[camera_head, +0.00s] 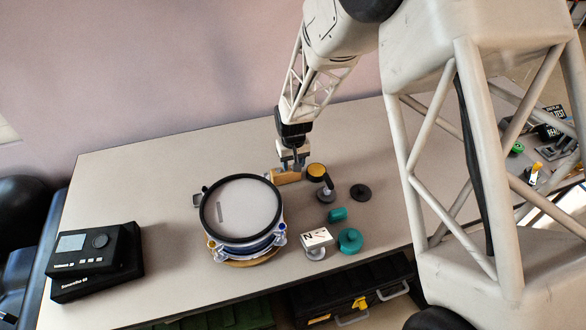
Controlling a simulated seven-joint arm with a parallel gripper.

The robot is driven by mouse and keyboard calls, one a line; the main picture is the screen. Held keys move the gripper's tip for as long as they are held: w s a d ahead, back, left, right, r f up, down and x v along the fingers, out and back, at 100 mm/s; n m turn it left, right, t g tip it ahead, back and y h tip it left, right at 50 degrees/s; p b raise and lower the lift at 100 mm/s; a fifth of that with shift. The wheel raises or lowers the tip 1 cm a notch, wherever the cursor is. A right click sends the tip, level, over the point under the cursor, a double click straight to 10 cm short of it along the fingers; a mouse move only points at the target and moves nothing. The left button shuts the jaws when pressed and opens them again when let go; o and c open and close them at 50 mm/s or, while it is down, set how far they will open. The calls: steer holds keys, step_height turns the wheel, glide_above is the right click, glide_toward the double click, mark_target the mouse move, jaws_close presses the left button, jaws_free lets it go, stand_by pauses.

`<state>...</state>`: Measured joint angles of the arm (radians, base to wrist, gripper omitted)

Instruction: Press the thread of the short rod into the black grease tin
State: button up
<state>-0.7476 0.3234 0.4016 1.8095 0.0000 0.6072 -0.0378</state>
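My gripper (291,167) points down at the back middle of the table, at a tan block (287,177). Whether its fingers are open or shut on the block is too small to tell. Just right of it is a round black-rimmed thing with an orange-yellow top (316,170), which looks like the grease tin. A flat black disc (361,192) lies farther right, perhaps its lid. A short dark upright piece (328,182), possibly the short rod, stands on a grey round base (326,195) in front of the tin. Its thread cannot be made out.
A round drum pad (240,205) with a pale mesh head stands left of my gripper. A teal cylinder (337,215), a teal knob-like piece (350,240) and a white card (316,237) lie in front. A black box (97,258) sits far left. The table (140,185) is clear behind it.

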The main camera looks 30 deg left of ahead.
steer(key=shift+c, duration=0.3)
jaws_close()
steer(key=shift+r, duration=0.1)
steer(key=shift+r, duration=2.4)
